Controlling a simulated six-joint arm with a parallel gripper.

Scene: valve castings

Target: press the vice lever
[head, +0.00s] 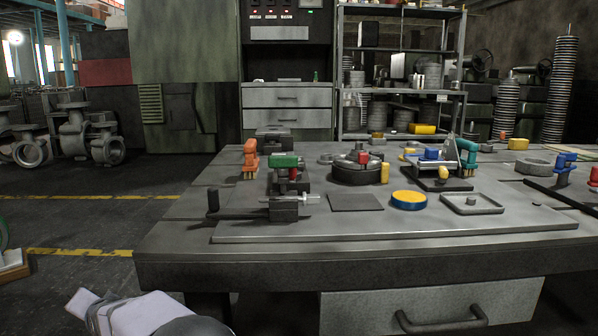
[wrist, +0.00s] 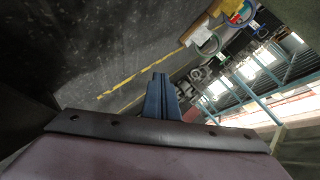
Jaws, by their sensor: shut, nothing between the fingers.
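A lever with a dark upright knob (head: 213,200) stands at the left front of the workbench. Its dark bar runs right to a small dark vice block (head: 284,209) with a bright metal rod on it. Behind it is a dark fixture with a green block (head: 286,161) on top and a red part below. My gripper (wrist: 160,78) shows in the wrist view as two blue-grey fingers closed together, with nothing between them. It points away over the floor, and the lever cannot be made out in that view. My pale arm (head: 150,314) shows at the bottom left of the head view, below and apart from the bench.
On the workbench (head: 390,228) are an orange-handled brush (head: 250,158), a round dark fixture (head: 357,167), a flat dark plate (head: 356,202), a blue-yellow disc (head: 409,200) and a shallow tray (head: 471,204). Valve castings (head: 73,130) stand on the floor at left. The bench's front strip is clear.

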